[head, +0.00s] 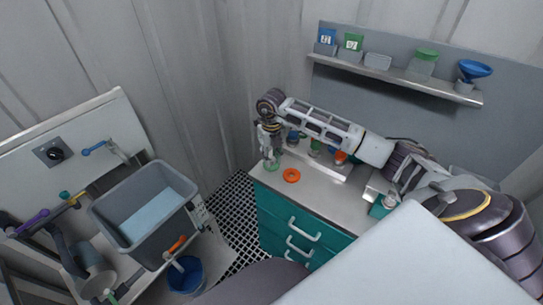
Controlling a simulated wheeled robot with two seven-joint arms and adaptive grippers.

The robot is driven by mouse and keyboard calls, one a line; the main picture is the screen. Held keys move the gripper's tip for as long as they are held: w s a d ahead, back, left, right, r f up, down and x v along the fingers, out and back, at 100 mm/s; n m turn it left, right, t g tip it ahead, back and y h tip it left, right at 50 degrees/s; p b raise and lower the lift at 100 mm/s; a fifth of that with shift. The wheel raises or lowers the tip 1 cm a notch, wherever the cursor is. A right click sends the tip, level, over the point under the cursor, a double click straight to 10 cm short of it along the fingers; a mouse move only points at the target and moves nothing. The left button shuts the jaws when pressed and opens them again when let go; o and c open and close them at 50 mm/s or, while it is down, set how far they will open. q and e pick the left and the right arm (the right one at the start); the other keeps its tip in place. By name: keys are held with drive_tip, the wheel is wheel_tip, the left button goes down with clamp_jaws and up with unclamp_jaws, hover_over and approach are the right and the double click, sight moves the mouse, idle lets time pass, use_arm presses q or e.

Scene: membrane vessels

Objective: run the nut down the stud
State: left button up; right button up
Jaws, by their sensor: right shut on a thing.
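My right gripper (270,157) points down at the far left corner of the counter. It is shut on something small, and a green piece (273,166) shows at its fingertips. I cannot tell for sure whether this piece is the nut. The stud cannot be made out; the fingers and the small scale hide it. An orange ring (292,176) lies flat on the counter, to the right of the gripper and apart from it. My left gripper is not in view.
The grey counter (312,188) stands on teal drawers (283,231). Several small vessels, one with an orange part (341,157), stand behind my right forearm. A wall shelf (400,75) holds containers and a blue funnel (475,70). A grey basin (106,211) stands at left.

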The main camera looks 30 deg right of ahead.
sight(272, 157)
drive_tip(key=shift+r+m, duration=0.1)
drive_tip(key=shift+m, duration=0.8)
drive_tip(key=shift+m+p, duration=0.4)
drive_tip(key=shift+m, duration=0.1)
drive_tip(key=shift+m+p, duration=0.45)
drive_tip(key=shift+m, duration=1.55)
drive_tip(key=o, duration=0.6)
drive_tip(key=shift+c, duration=0.2)
drive_tip(key=o, duration=0.5)
drive_tip(key=shift+r+p, duration=0.7)
drive_tip(key=shift+p, duration=0.05)
drive_tip(key=shift+r+p, duration=0.9)
drive_tip(key=shift+r, duration=0.6)
drive_tip(key=shift+f, duration=0.1)
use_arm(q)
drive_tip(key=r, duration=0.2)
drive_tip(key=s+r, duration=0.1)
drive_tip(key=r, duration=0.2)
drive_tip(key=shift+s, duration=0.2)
